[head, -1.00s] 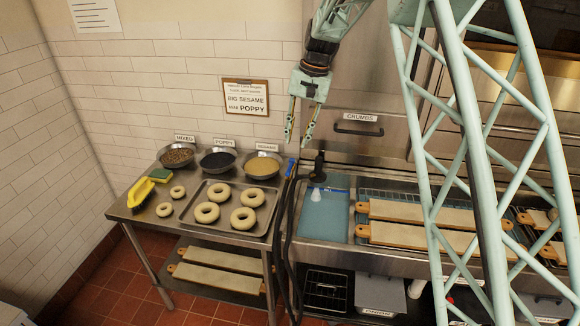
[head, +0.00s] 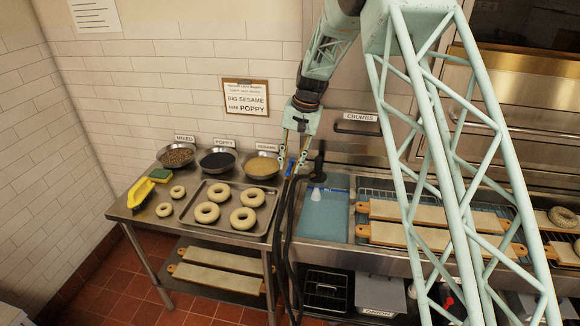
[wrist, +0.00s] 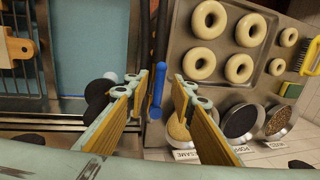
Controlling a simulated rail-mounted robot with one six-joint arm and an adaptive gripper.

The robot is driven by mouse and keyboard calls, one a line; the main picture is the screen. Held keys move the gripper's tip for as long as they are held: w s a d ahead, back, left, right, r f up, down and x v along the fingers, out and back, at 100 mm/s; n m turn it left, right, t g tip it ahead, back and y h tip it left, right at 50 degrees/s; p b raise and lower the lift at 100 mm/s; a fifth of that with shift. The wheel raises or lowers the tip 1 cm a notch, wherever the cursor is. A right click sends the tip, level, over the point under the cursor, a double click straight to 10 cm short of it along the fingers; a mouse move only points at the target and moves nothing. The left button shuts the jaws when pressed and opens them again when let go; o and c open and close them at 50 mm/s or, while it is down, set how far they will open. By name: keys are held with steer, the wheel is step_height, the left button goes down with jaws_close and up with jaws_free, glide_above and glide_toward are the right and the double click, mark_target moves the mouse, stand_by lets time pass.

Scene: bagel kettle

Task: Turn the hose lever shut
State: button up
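The hose lever (head: 291,167) is a small blue handle between the steel table and the sink. In the wrist view the blue lever (wrist: 158,85) stands lengthwise between my fingertips, with a gap on both sides. My gripper (head: 290,163) is open and points down at the lever; its fingers (wrist: 160,84) hold nothing. Whether the fingertips reach down to the lever's depth is hard to tell. The dark hose (head: 289,230) hangs beside the lever. Its black nozzle (head: 318,172) is just right of it, with a pale cone (head: 316,194) below.
Seed bowls (head: 262,166) stand close left of the lever, behind a tray (head: 262,229) of bagels. The sink (head: 325,217) and wooden boards (head: 410,212) lie to the right. The tiled wall (head: 190,70) is behind. My lattice structure hides part of the right side.

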steer(key=shift+a+f, duration=0.1)
steer(key=shift+f, duration=0.45)
steer(key=shift+c, duration=0.7)
jaws_close()
